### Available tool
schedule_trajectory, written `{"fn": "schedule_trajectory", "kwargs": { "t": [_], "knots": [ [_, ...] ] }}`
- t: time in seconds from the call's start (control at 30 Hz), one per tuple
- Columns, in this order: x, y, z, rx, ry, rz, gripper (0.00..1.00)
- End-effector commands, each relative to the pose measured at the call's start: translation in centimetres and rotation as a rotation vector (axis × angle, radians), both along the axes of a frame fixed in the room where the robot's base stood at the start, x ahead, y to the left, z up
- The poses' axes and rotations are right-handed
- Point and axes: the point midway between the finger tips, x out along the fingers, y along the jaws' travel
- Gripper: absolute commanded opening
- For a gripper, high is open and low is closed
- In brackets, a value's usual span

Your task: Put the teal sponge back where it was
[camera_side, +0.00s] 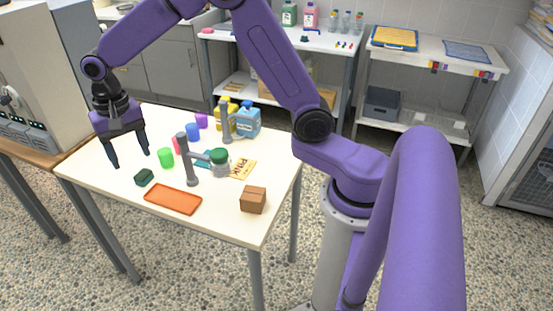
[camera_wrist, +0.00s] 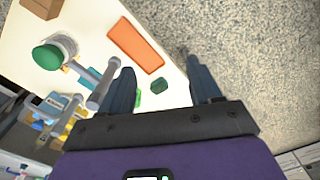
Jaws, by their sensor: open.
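A dark teal-green block (camera_side: 144,178), which looks like the teal sponge, lies on the white table just left of the orange tray (camera_side: 172,199). In the wrist view the sponge (camera_wrist: 159,86) shows between my two fingers, with the orange tray (camera_wrist: 136,46) beyond it. My gripper (camera_side: 131,160) is open and empty over the left part of the table, fingers down. It also shows in the wrist view (camera_wrist: 160,68), fingers spread apart. A brighter teal flat thing (camera_side: 203,158) is partly hidden behind a grey stand; I cannot tell what it is.
Two grey stands (camera_side: 188,165) (camera_side: 225,125), a green-lidded jar (camera_side: 220,163), a yellow card (camera_side: 243,169) and a brown box (camera_side: 253,199) stand or lie further right. The table's front left is clear.

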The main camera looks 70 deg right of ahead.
Motion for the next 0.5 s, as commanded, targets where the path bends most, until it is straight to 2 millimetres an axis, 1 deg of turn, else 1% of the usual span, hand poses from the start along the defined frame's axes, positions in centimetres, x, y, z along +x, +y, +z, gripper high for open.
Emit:
{"fn": "schedule_trajectory", "kwargs": {
  "t": [0.03, 0.13, 0.27, 0.3, 0.37, 0.4, 0.47, 0.5],
  "knots": [
    [-2.0, 0.4, 0.7, 0.002, -0.004, 0.093, 0.63],
    [-6.0, 1.0, 1.6, 0.001, -0.007, 0.283, 0.63],
    [-11.2, 1.0, 2.4, 0.001, -0.010, 0.531, 0.63],
    [-12.9, 0.9, 2.6, 0.000, -0.012, 0.607, 0.63],
    [-15.3, 0.5, 2.8, 0.001, -0.014, 0.722, 0.63],
    [-16.9, 0.2, 2.9, -0.001, -0.015, 0.798, 0.63],
    [-19.3, -0.5, 3.0, 0.000, -0.017, 0.912, 0.63],
    [-20.9, -0.9, 3.0, -0.001, -0.019, 0.988, 0.63]
  ]
}}
